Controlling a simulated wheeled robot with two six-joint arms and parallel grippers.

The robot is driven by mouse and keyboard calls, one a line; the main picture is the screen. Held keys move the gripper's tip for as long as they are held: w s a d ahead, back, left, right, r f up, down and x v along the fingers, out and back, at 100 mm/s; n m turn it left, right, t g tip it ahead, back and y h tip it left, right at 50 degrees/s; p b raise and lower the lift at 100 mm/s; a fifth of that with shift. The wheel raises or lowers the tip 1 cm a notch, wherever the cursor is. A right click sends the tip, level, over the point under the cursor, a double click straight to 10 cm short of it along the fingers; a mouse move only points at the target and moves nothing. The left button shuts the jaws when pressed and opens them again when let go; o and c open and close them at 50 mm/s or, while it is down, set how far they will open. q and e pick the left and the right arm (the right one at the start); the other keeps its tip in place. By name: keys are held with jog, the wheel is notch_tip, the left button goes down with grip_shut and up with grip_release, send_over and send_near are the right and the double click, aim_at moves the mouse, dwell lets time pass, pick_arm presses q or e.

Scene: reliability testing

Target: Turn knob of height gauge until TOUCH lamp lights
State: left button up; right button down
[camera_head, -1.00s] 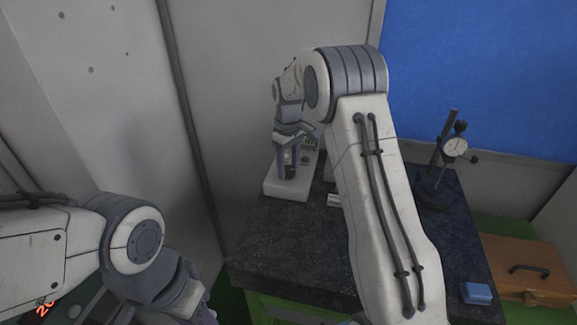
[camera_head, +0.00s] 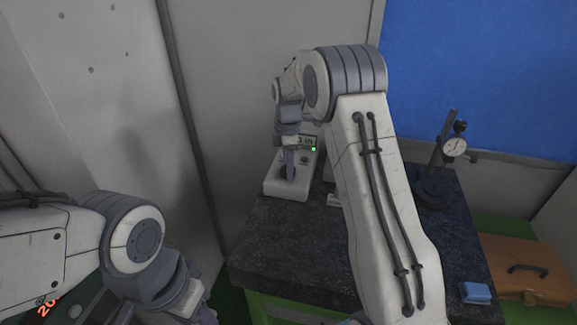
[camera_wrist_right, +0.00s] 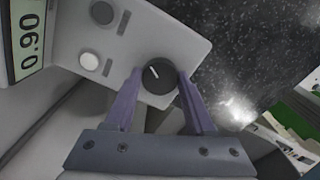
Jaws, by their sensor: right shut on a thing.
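The height gauge (camera_head: 273,188) is a light-grey unit at the back left of the dark stone table. Its dark round knob (camera_wrist_right: 158,76), with a white mark, sits between the purple fingers of my right gripper (camera_wrist_right: 156,84), which is shut on it. In the head view the right gripper (camera_head: 289,172) points down onto the gauge's base. The display (camera_head: 307,141) is partly visible there, with a green light (camera_head: 313,149) lit beside it; its label is unreadable. My left gripper (camera_head: 207,316) is mostly cut off at the bottom edge.
A dial indicator (camera_head: 454,146) on a black stand is at the table's right. A blue block (camera_head: 476,293) lies at the front right corner. A wooden case (camera_head: 525,270) sits beyond the right edge. The stone table (camera_head: 295,245) is bare in front of the gauge.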

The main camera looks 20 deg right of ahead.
jog(key=shift+w+r+n, duration=0.1)
jog(key=shift+n, duration=1.4)
jog(key=shift+c, duration=1.2)
grip_release()
jog(key=shift+r, duration=0.35)
notch_tip(320, 180, up, 10)
jog(key=b, duration=0.2)
jog(key=shift+f+b, duration=0.15)
jog(key=shift+b, duration=0.25)
